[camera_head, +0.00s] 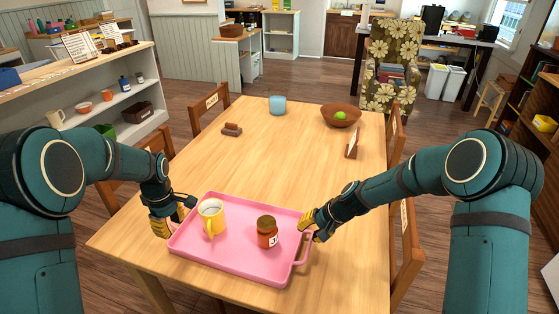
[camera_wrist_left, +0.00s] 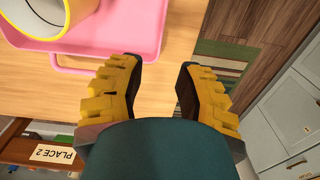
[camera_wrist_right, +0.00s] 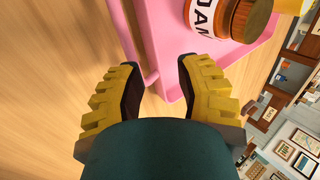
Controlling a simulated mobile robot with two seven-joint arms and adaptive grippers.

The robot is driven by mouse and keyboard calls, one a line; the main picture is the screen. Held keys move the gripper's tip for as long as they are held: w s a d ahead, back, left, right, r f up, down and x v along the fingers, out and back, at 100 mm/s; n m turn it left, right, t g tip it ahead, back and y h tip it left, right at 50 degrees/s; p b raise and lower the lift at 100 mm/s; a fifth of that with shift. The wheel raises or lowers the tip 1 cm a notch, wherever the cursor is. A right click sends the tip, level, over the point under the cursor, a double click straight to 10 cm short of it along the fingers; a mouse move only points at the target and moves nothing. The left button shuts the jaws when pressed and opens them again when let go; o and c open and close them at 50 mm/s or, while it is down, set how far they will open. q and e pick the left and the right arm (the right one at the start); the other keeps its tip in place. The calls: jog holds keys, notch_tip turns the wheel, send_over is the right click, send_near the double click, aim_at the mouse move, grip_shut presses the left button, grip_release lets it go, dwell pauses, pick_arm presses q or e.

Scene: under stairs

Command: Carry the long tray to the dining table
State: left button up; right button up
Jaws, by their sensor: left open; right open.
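The pink tray (camera_head: 238,262) lies on the near end of the wooden dining table (camera_head: 265,160). A yellow mug (camera_head: 212,217) with a pale inside and a jam jar (camera_head: 267,232) with a brown lid stand upright on it. My left gripper (camera_head: 172,222) is open beside the tray's left end; in the left wrist view nothing is between its fingers (camera_wrist_left: 160,75), and the tray's handle is off to one side. My right gripper (camera_head: 312,232) is open at the tray's right end; in the right wrist view the tray's edge (camera_wrist_right: 150,60) shows just beyond and between its fingers.
Chairs line both sides. The table's middle is clear.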

jog(key=shift+r, duration=0.1)
pick_arm(q)
notch_tip(320, 180, up, 4)
pick_arm(e)
jog(key=v, duration=1.2)
